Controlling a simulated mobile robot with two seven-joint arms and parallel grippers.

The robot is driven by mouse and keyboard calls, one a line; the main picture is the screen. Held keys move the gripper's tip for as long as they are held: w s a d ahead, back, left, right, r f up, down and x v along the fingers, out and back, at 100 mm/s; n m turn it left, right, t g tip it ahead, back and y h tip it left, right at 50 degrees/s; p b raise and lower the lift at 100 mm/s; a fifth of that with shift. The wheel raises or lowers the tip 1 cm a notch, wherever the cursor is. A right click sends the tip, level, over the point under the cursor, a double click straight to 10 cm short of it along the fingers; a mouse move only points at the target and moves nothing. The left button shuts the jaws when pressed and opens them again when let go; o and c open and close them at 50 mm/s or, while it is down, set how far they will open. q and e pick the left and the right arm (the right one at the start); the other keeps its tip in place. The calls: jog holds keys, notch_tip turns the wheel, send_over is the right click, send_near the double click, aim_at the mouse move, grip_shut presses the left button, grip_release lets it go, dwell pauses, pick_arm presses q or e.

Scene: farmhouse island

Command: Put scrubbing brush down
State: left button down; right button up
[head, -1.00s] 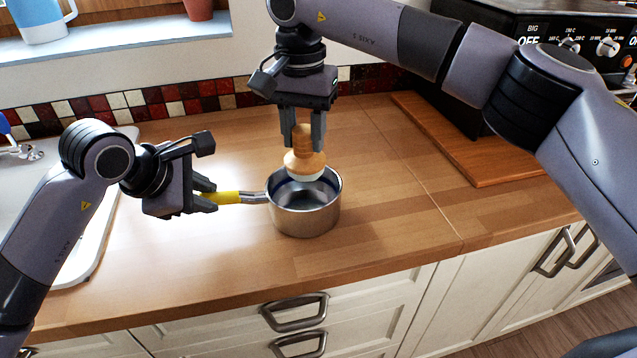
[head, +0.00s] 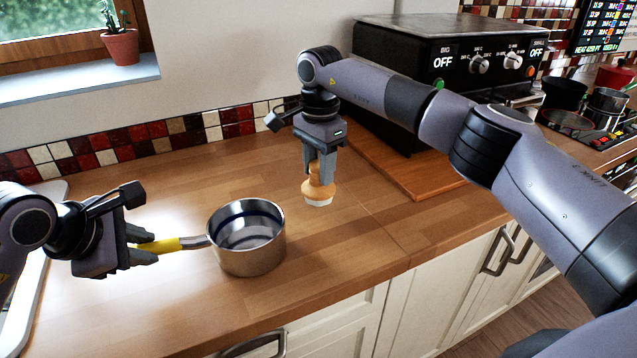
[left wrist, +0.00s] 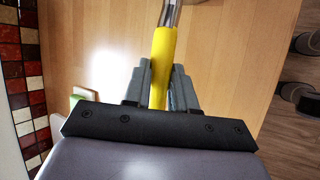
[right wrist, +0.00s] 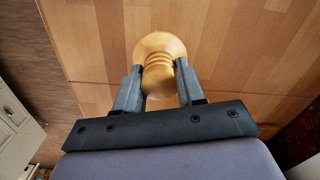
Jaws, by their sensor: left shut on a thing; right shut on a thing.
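The scrubbing brush (head: 319,190) has a round wooden knob and pale bristles pointing down. My right gripper (head: 321,178) is shut on its knob and holds it upright, right of the pot; whether the bristles touch the counter I cannot tell. In the right wrist view the brush (right wrist: 160,52) sits between the fingertips (right wrist: 158,78). A steel pot (head: 247,250) stands on the counter, its visible inside empty of objects. My left gripper (head: 146,250) is shut on the pot's yellow handle (head: 160,246), which also shows in the left wrist view (left wrist: 162,65).
The wooden counter (head: 330,255) is clear in front of the brush. A wooden board (head: 415,175) and a black oven (head: 440,75) stand behind to the right. A sink edge (head: 30,310) is at the left. A potted plant (head: 121,47) is on the windowsill.

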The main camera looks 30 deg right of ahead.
jog(key=shift+f, duration=1.8)
jog(key=shift+f, duration=0.1)
jog(key=o, duration=1.1)
jog(key=shift+o, duration=0.2)
notch_tip(320, 180, up, 12)
jog(key=shift+r, duration=0.15)
